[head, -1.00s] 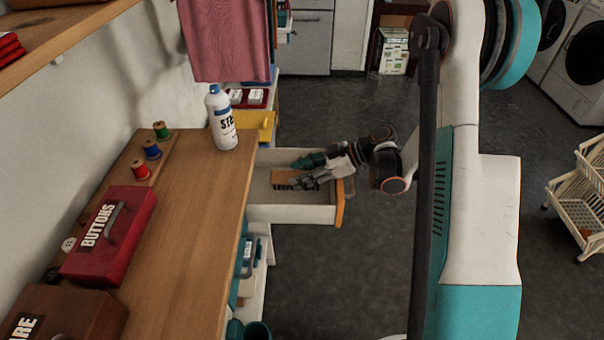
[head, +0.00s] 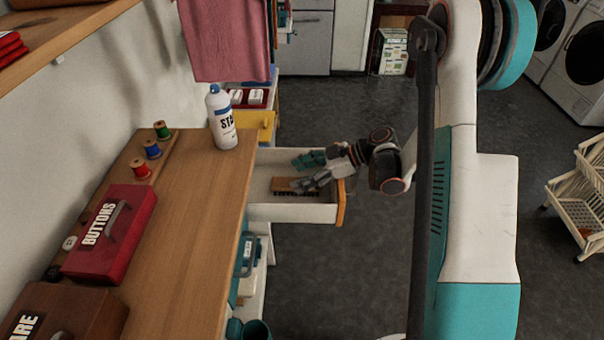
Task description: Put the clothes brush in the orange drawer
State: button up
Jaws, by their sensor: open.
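The orange drawer (head: 341,204) is pulled out from under the wooden counter, with a white box and an orange front edge. The clothes brush (head: 287,184), with a wooden back and dark bristles, is inside the drawer, low against the floor of it as far as I can see. My gripper (head: 305,174) is over the drawer, coming in from the right. Its fingers are spread open around or just above the brush's right part, which they partly hide. I cannot tell whether a finger touches the brush.
On the wooden counter (head: 190,230) stand a spray bottle (head: 222,122), a red buttons box (head: 110,232) and thread spools (head: 151,149). A yellow drawer (head: 257,124) sits just behind the orange one. A white cart (head: 582,205) stands at right. The floor between is clear.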

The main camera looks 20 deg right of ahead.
jog(key=p+v, duration=0.4)
jog(key=v, duration=0.8)
jog(key=shift+r+p, duration=0.25)
jog(key=shift+p, duration=0.15)
